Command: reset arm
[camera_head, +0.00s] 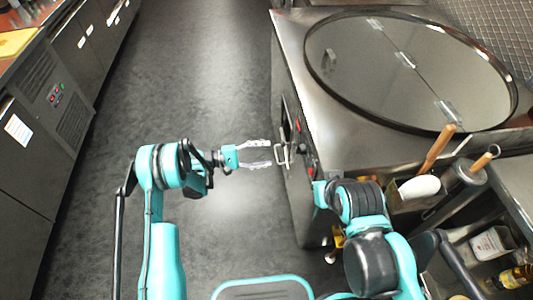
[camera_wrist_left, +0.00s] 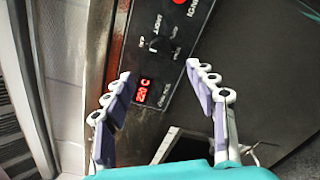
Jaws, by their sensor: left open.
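My left gripper (camera_head: 270,154) reaches out to the right over the floor, in front of the tandoor counter's dark front panel. Its two fingers are apart with nothing between them. In the left wrist view the open fingers (camera_wrist_left: 158,72) frame a black control panel (camera_wrist_left: 158,88) with a red display and a switch.
The steel tandoor counter (camera_head: 345,140) with a round, dark-rimmed lid (camera_head: 390,70) stands at the right. Wooden-handled tools (camera_head: 440,148) and a shelf of bottles (camera_head: 490,243) are at the lower right. Dark cabinets (camera_head: 40,150) line the left. The floor (camera_head: 200,80) between is clear.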

